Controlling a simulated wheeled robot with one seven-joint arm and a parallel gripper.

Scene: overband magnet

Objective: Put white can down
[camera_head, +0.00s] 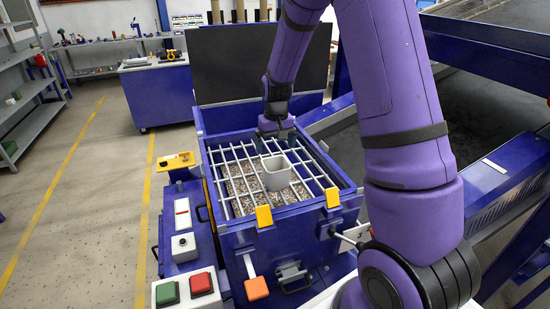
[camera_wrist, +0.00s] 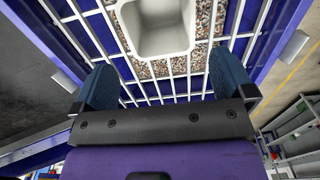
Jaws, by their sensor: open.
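The white can (camera_head: 275,174) stands on the grate (camera_head: 321,184) over the blue box, open end up, in the head view. In the wrist view the white can (camera_wrist: 155,28) shows at the top, its hollow inside visible, cut off by the upper edge. My gripper (camera_wrist: 168,88) is open, its two blue fingers spread wide with nothing between them. The can is beyond the fingertips, apart from them. In the head view my gripper (camera_head: 274,130) is behind the can, partly hidden by the arm's end.
The blue box (camera_head: 285,232) holds gravel under the grate bars. Orange-yellow clips (camera_head: 264,216) stand on its front rim. A panel with green and red buttons (camera_head: 201,283) is at the front left. A dark raised lid (camera_head: 232,62) stands behind.

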